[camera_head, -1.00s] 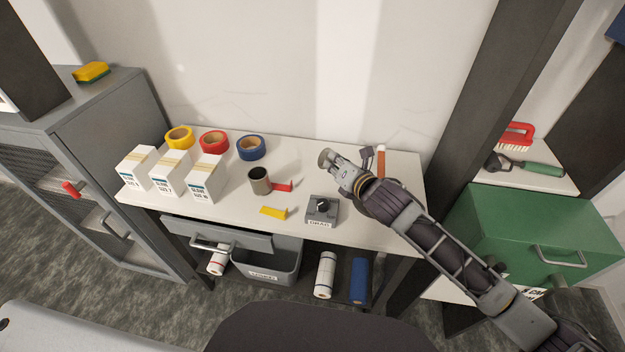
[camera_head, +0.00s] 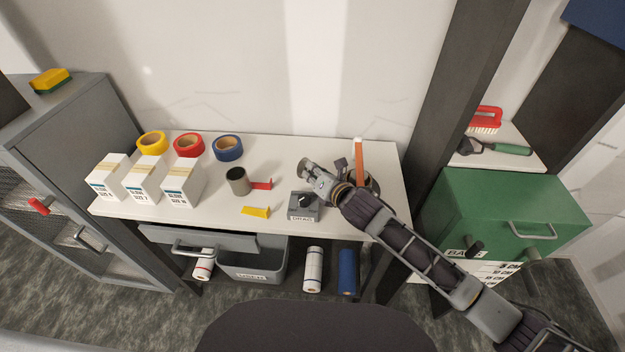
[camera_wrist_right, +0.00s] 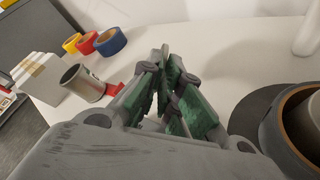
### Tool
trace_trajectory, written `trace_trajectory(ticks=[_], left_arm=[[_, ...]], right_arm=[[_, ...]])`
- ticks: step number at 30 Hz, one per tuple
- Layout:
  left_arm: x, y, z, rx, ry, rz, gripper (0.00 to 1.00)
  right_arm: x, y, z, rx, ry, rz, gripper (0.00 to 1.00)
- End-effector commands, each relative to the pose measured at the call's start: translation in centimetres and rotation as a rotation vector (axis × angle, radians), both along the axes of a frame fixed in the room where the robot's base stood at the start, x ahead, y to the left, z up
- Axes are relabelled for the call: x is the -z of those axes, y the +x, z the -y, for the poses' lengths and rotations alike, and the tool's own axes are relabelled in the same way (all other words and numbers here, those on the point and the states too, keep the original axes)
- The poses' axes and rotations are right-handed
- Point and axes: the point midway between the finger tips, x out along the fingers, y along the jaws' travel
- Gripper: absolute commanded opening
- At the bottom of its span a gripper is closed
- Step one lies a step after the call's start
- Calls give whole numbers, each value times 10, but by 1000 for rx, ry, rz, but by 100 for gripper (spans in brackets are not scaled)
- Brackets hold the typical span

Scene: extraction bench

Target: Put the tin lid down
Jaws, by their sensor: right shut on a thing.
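My right gripper (camera_head: 308,170) reaches in from the right over the white bench top, beyond the grey dial box. Its green-padded fingers (camera_wrist_right: 165,75) are closed together in the right wrist view. A small grey round shape at the fingertips in the head view looks like the tin lid (camera_head: 303,165); the wrist view does not show it clearly. The gap between it and the bench cannot be judged. The open grey tin (camera_head: 238,181) stands upright left of the gripper; it also shows in the wrist view (camera_wrist_right: 82,82). My left gripper is not in view.
A dial box (camera_head: 304,206), a yellow piece (camera_head: 256,211) and a red piece (camera_head: 261,184) lie near the tin. White boxes (camera_head: 143,180) and tape rolls (camera_head: 188,145) stand at left. An upright orange strip (camera_head: 359,158) is beside my arm.

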Motion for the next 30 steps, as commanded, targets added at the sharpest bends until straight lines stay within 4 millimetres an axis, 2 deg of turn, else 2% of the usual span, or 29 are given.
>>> trace_trajectory(ticks=[9,30], left_arm=[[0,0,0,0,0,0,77],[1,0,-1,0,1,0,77]], right_arm=[[30,0,0,2,0,-3,0],[39,-1,0,1,-1,-3,0]])
